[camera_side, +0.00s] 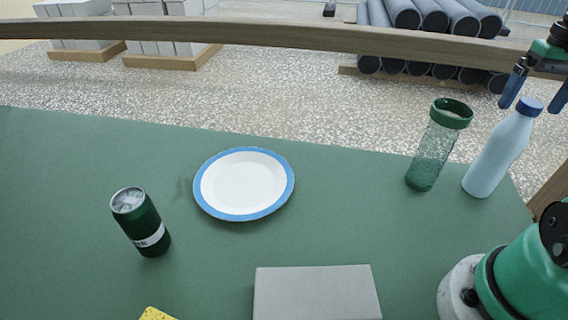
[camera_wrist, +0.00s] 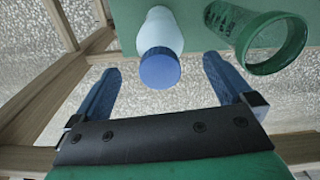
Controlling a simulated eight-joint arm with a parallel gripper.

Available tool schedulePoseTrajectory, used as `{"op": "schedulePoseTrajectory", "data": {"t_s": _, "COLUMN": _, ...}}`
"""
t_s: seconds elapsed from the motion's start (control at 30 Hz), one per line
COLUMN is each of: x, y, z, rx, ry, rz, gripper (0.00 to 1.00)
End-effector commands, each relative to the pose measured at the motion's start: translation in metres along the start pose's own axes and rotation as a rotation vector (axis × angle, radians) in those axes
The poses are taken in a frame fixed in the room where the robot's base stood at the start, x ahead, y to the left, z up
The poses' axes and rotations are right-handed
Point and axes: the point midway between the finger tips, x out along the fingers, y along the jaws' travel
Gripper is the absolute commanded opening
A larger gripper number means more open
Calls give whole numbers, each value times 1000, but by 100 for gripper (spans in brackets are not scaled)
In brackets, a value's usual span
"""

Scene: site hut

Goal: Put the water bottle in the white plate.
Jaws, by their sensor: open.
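The light blue water bottle (camera_side: 495,157) with a dark blue cap stands upright at the right end of the green table. In the wrist view the bottle (camera_wrist: 160,30) shows from above, its cap just beyond and between the fingertips. My gripper (camera_side: 536,97) is open and empty, close above the bottle's cap in the side view; it also shows in the wrist view (camera_wrist: 160,65). The white plate (camera_side: 243,184) with a blue rim lies flat in the middle of the table. It is out of the wrist view.
A clear green-rimmed glass (camera_side: 434,148) stands just left of the bottle; it shows in the wrist view too (camera_wrist: 254,36). A dark green can (camera_side: 141,224), a grey block (camera_side: 316,293) and a yellow piece (camera_side: 156,314) are on the table. Free table lies between plate and glass.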

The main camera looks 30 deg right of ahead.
Motion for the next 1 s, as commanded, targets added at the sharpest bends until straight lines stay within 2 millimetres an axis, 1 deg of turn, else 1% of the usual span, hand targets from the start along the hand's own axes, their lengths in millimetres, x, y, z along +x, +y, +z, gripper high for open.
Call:
{"op": "schedulePoseTrajectory", "data": {"t_s": 0.1, "x": 16, "y": 0, "z": 0, "rx": 0, "ry": 0, "rz": 0, "gripper": 100}}
{"op": "schedulePoseTrajectory", "data": {"t_s": 0.3, "x": 35, "y": 0, "z": 0, "rx": 0, "ry": 0, "rz": 0, "gripper": 100}}
{"op": "schedulePoseTrajectory", "data": {"t_s": 0.43, "x": 40, "y": 0, "z": 0, "rx": 0, "ry": 0, "rz": 0, "gripper": 100}}
{"op": "schedulePoseTrajectory", "data": {"t_s": 0.67, "x": 40, "y": 0, "z": 0, "rx": 0, "ry": 0, "rz": 0, "gripper": 100}}
{"op": "schedulePoseTrajectory", "data": {"t_s": 0.7, "x": 40, "y": 0, "z": 0, "rx": 0, "ry": 0, "rz": 0, "gripper": 89}}
{"op": "schedulePoseTrajectory", "data": {"t_s": 0.77, "x": 40, "y": 0, "z": 0, "rx": 0, "ry": 0, "rz": 0, "gripper": 72}}
{"op": "schedulePoseTrajectory", "data": {"t_s": 0.8, "x": 40, "y": 0, "z": 0, "rx": 0, "ry": 0, "rz": 0, "gripper": 60}}
{"op": "schedulePoseTrajectory", "data": {"t_s": 0.87, "x": 40, "y": 0, "z": 0, "rx": 0, "ry": 0, "rz": 0, "gripper": 43}}
{"op": "schedulePoseTrajectory", "data": {"t_s": 0.9, "x": 40, "y": 0, "z": 0, "rx": 0, "ry": 0, "rz": 0, "gripper": 32}}
{"op": "schedulePoseTrajectory", "data": {"t_s": 0.97, "x": 40, "y": 0, "z": 0, "rx": 0, "ry": 0, "rz": 0, "gripper": 15}}
{"op": "schedulePoseTrajectory", "data": {"t_s": 1.0, "x": 40, "y": 0, "z": 0, "rx": 0, "ry": 0, "rz": 0, "gripper": 3}}
